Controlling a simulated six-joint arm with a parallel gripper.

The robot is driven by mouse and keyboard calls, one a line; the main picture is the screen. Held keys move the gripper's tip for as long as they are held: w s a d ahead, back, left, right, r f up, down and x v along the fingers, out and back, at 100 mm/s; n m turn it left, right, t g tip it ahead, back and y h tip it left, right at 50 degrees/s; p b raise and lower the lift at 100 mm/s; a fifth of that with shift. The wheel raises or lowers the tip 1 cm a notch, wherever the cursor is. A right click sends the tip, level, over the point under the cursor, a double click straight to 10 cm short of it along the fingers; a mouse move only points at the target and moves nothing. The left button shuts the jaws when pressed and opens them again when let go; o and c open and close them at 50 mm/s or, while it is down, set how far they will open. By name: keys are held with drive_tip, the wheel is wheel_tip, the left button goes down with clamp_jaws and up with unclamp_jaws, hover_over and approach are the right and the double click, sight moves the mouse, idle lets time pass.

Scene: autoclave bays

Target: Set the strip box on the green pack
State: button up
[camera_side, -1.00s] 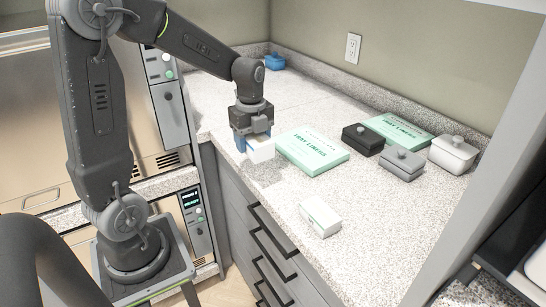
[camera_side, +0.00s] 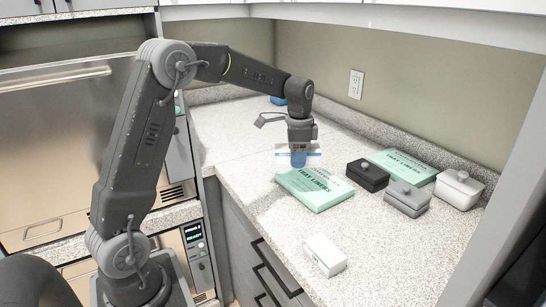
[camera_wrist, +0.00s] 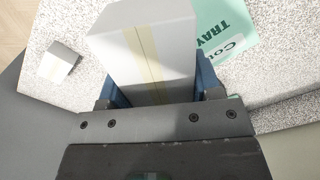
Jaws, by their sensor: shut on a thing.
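A white box with a tan stripe (camera_wrist: 150,45) is held between the blue fingers of my gripper (camera_wrist: 155,90). In the side view my gripper (camera_side: 299,158) is shut on this box, which is mostly hard to make out there. It appears over the far part of the near green pack (camera_side: 316,192), which lies flat and is lettered "TRAY LINERS". Whether box and pack touch, I cannot tell. The pack's corner shows in the wrist view (camera_wrist: 222,25), beside the held box. A second green pack (camera_side: 400,165) lies further back by the wall.
Black (camera_side: 367,177), grey (camera_side: 406,200) and white (camera_side: 459,190) lidded containers stand right of the near pack. Another small white box (camera_side: 324,255) stands on the front counter. A blue object (camera_side: 278,101) sits at the back. Speckled counter is free around the front box.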

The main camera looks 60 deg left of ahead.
sight(324, 188)
drive_tip(key=w+d+n, duration=0.1)
drive_tip(key=w+n, duration=0.1)
drive_tip(key=w+d+n, duration=0.1)
drive_tip(key=w, duration=0.1)
drive_tip(key=w+d+f+n, duration=0.1)
drive_tip(key=w+n, duration=0.1)
drive_tip(key=shift+d+f+n, duration=0.1)
drive_tip(key=shift+n, duration=0.2)
drive_tip(key=shift+w+d+f+n, duration=0.25)
drive_tip(key=shift+w+d+n, duration=0.15)
drive_tip(key=shift+w+n, duration=0.15)
drive_tip(key=shift+f, duration=3)
drive_tip(key=shift+f, duration=0.4)
drive_tip(key=o, duration=1.1)
drive_tip(key=shift+r, duration=3.5)
